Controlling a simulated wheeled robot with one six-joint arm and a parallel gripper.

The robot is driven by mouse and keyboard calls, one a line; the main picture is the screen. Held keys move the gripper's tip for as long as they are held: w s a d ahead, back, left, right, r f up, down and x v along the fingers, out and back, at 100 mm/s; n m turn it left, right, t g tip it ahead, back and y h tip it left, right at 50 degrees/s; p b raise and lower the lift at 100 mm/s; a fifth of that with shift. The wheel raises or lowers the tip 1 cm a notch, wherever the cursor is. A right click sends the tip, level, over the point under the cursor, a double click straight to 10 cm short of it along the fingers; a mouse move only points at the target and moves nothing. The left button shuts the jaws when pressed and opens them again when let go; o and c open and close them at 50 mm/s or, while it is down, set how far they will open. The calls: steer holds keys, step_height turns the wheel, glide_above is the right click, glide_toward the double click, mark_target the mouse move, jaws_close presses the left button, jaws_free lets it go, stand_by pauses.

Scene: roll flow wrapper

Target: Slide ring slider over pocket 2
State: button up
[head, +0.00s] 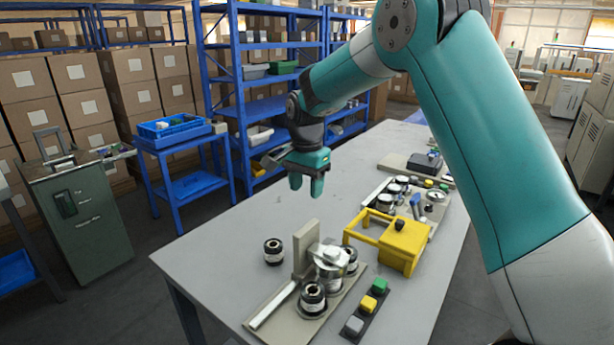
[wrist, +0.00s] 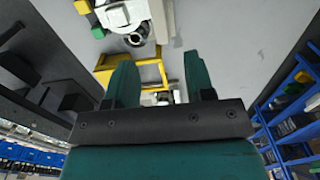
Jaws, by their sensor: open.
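My gripper (head: 306,186) is open and empty, pointing down above the grey table near its left edge. Its two teal fingers stand apart in the wrist view (wrist: 161,82). A row of round dark-and-white pieces (head: 390,195) sits on the station behind the yellow guard (head: 405,245). A pale rail (head: 375,192) runs along its left side. I cannot tell which part is the ring slider or which place is pocket 2. My gripper is apart from this station, to its left and higher. The yellow guard also shows between the fingers in the wrist view (wrist: 150,72).
A beige fixture with an upright plate (head: 305,250) stands at the table's front. A dark roll (head: 273,252) stands beside it, and another roll (head: 312,297) is on its base. A button strip (head: 367,309) lies to the right. The table (head: 235,235) is clear at the left.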

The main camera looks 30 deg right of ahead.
step_height(320, 180, up, 4)
steer(key=shift+f, duration=0.2)
stand_by(0.4)
